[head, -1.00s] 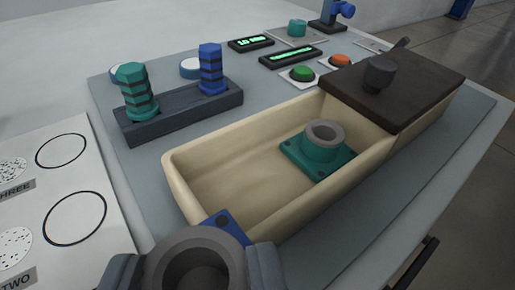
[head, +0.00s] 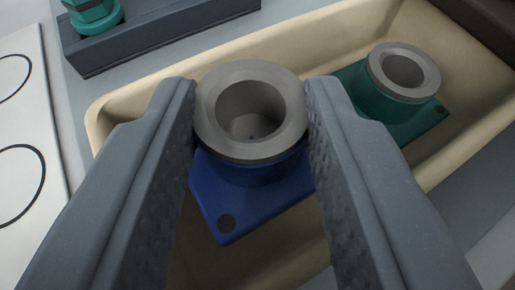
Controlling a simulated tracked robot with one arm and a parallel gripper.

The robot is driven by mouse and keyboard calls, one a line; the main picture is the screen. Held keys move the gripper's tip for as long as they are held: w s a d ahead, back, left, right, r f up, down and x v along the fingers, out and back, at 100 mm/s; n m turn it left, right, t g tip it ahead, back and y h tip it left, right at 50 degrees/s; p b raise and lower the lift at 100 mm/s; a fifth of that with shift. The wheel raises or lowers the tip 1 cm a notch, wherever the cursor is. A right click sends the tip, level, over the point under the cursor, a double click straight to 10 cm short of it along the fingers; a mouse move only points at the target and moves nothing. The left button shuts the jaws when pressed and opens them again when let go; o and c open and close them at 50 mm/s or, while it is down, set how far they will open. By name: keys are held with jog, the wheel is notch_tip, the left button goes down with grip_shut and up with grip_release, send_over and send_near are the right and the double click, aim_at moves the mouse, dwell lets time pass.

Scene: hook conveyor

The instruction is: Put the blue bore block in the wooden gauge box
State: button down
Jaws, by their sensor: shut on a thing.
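The blue bore block (head: 228,205) has a blue square base with a dark hole at its corner and a grey ring collar on top. My gripper (head: 250,110) is shut on its collar, one finger at each side. The block is over or inside the left part of the wooden gauge box (head: 105,105), a pale open tray. I cannot tell whether its base touches the box floor. Part of the box is hidden behind my fingers and the block.
A green bore block (head: 405,85) sits in the box to the right, close to my right finger. A dark rack (head: 150,30) with a green piece (head: 92,12) stands behind the box. A dark lid (head: 480,22) covers the far right end. A white board with circles (head: 20,150) lies left.

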jog(key=shift+f, duration=0.25)
jog(key=shift+f, duration=0.15)
jog(key=shift+f, duration=0.35)
jog(key=shift+f, duration=0.15)
jog(key=c, duration=1)
grip_release()
jog(key=shift+s+f, duration=0.1)
jog(key=shift+f, duration=0.05)
jog(key=shift+c, duration=0.2)
jog(key=shift+r, duration=0.25)
jog(key=r+v, duration=0.1)
jog(key=v, duration=1.1)
